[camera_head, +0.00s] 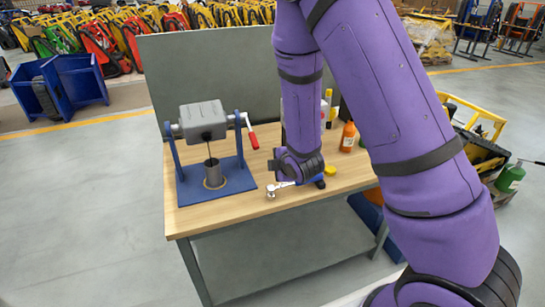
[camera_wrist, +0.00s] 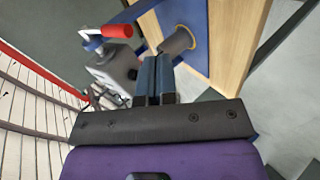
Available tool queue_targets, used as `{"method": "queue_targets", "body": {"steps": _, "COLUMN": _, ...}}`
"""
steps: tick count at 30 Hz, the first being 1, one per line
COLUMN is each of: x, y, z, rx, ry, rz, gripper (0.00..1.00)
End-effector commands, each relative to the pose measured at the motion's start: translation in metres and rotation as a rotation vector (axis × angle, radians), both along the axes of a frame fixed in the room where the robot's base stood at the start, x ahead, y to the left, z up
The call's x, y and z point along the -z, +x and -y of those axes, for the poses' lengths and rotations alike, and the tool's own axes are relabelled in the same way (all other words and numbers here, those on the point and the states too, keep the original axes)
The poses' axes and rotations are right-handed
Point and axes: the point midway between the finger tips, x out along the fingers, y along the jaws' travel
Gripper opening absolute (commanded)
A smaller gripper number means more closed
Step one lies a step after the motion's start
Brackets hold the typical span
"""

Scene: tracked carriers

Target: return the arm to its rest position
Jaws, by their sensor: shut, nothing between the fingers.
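My purple arm (camera_head: 400,110) reaches from the right side of the head view over the workbench (camera_head: 225,210), bent with its forearm hanging down. My gripper (camera_head: 275,165) is at its lower end, above the front part of the bench top, partly hidden by the dark wrist. In the wrist view the two blue-grey fingers of my gripper (camera_wrist: 157,62) lie together, shut with nothing between them. They point toward the stand with the grey block (camera_head: 203,120), which also shows in the wrist view (camera_wrist: 115,70).
The stand has a red-handled crank (camera_head: 252,137), a blue base (camera_head: 236,180) and a grey cup (camera_head: 214,173). A small silver part (camera_head: 272,191) lies below my gripper. An orange bottle (camera_head: 348,137) stands behind the arm. A grey panel (camera_head: 170,75) backs the bench.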

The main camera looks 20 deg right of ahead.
Motion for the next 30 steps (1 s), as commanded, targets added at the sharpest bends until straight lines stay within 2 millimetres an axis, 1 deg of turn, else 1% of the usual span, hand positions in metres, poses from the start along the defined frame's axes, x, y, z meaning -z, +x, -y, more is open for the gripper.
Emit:
{"method": "queue_targets", "body": {"steps": 5, "x": 0.001, "y": -0.006, "z": 0.001, "rx": 0.0, "ry": 0.0, "rz": 0.001, "gripper": 0.0}}
{"method": "queue_targets", "body": {"steps": 20, "x": -0.002, "y": -0.006, "z": 0.001, "rx": 0.006, "ry": 0.007, "rz": -0.001, "gripper": 0.0}}
{"method": "queue_targets", "body": {"steps": 23, "x": -0.012, "y": -0.006, "z": 0.003, "rx": 0.035, "ry": 0.037, "rz": -0.011, "gripper": 0.0}}
{"method": "queue_targets", "body": {"steps": 25, "x": -0.025, "y": -0.007, "z": 0.005, "rx": 0.074, "ry": 0.076, "rz": -0.028, "gripper": 0.0}}
{"method": "queue_targets", "body": {"steps": 30, "x": -0.067, "y": -0.016, "z": 0.013, "rx": 0.195, "ry": 0.204, "rz": -0.089, "gripper": 0.0}}
